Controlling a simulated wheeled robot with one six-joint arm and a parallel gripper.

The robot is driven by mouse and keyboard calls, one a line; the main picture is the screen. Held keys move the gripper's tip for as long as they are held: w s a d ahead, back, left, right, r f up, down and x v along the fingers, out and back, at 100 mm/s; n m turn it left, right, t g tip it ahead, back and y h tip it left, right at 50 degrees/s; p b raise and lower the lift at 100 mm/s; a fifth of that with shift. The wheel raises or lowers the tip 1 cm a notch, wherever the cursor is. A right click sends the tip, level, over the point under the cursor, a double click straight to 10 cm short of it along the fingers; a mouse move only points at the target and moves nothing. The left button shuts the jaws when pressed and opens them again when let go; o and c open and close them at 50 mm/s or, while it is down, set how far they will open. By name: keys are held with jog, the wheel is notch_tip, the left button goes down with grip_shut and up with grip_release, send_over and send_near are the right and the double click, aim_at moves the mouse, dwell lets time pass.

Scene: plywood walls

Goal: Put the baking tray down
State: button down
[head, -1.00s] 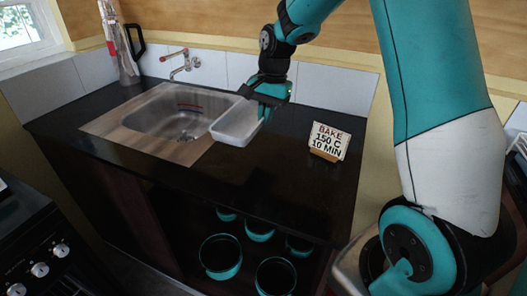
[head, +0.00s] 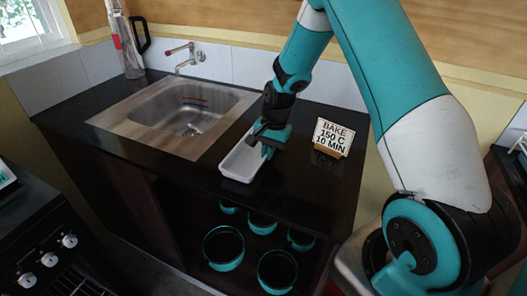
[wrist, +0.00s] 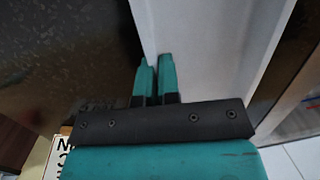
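The baking tray (head: 239,172) is white and shallow with a rectangular shape. In the head view it is level, at the black counter top, right of the sink and close to the counter's front edge. It looks to be on the counter or just above it; I cannot tell if it touches. My gripper (head: 268,148) is at the tray's right side wall. In the wrist view my gripper's teal fingers (wrist: 156,68) are close together with the rim of the tray (wrist: 215,45) between them. Part of the tray's far right side is hidden by the gripper.
A steel sink (head: 130,130) with a tap (head: 185,58) lies to the left. A sign reading "BAKE 150 C 10 MIN" (head: 333,137) stands right of my gripper. Several teal pots (head: 223,249) sit on the shelf below. The counter (head: 315,188) is clear in front of the sign.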

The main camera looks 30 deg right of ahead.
jog(key=shift+f, duration=0.1)
jog(key=shift+f, duration=0.15)
jog(key=c, duration=1.3)
grip_release()
jog(key=shift+c, duration=0.2)
